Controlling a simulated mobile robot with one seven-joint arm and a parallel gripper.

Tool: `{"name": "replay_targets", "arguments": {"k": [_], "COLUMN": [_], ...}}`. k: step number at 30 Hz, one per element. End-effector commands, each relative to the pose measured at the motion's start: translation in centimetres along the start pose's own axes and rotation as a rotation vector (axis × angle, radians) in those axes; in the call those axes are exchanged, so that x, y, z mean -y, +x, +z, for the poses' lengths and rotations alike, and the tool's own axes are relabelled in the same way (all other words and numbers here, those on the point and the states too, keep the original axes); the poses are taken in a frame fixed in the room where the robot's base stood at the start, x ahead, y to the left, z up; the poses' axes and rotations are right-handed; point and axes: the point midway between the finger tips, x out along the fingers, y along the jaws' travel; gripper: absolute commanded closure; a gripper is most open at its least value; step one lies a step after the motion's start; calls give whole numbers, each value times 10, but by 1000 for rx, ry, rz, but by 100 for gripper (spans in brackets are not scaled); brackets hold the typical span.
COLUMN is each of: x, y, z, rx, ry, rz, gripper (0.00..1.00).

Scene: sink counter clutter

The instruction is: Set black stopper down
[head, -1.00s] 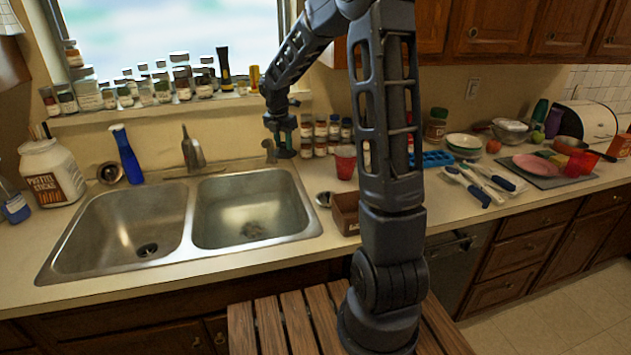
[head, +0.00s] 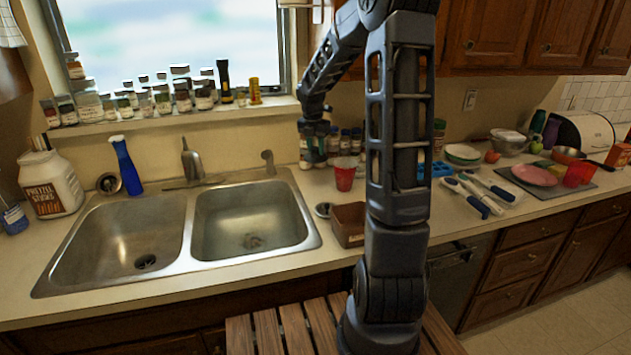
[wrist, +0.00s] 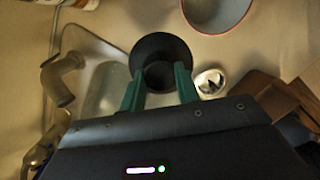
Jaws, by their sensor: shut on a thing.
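My gripper (head: 315,145) is above the back counter, just right of the sink's back right corner. In the wrist view its two green fingers (wrist: 159,80) are closed on the black stopper (wrist: 160,48). The stopper shows there as a round dark disc with a narrower hollow part between the fingers. In the head view it is small and hard to tell from the gripper. Counter surface shows around the stopper in the wrist view; I cannot tell whether they touch.
A red cup (head: 345,180) stands close to the gripper's right. A small metal strainer (head: 323,210) and a brown box (head: 348,222) lie nearer the front. Spice jars (head: 345,143) stand behind. The double sink (head: 250,215) with its faucet (head: 190,160) is left.

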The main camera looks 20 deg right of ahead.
Motion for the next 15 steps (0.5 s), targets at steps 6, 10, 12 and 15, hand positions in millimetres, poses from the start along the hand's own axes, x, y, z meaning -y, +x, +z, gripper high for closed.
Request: {"name": "replay_targets", "arguments": {"k": [6,10,12,15], "x": [0,0,0,0], "y": [49,72,81,88], "z": [-8,-11,-13,-13], "rx": [-3,-2,-1,1], "ry": [0,-1,0,0], "rz": [-2,-1,0,1], "gripper": [91,91,91,91]}}
